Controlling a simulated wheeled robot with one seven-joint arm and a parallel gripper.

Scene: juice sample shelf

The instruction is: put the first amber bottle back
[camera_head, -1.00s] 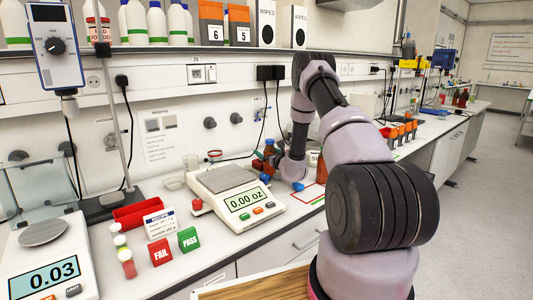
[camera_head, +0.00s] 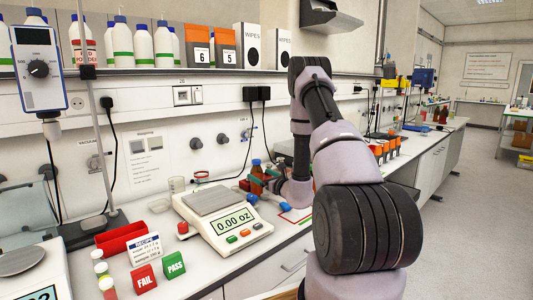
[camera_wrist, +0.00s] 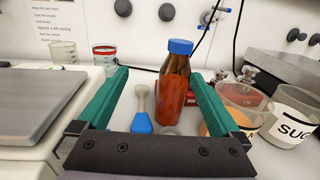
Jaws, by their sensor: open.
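An amber bottle with a blue cap (camera_wrist: 174,90) stands upright on the bench in the wrist view. It holds red-brown liquid. The same bottle shows small in the head view (camera_head: 257,171), partly hidden by my gripper. My gripper (camera_wrist: 160,73) is open. Its two green fingers lie on either side of the bottle, which is closer to the right finger. A gap shows between the left finger and the bottle; contact on the right is hard to tell. My forearm hides part of the bench in the head view.
A scale reading 0.00 oz (camera_head: 233,224) stands left of my gripper. A blue-based pale-stemmed item (camera_wrist: 142,112) is between the fingers, left of the bottle. A beaker labelled SUG (camera_wrist: 288,120) and one with orange contents (camera_wrist: 238,112) stand on the right. More brown bottles (camera_head: 440,115) are far back.

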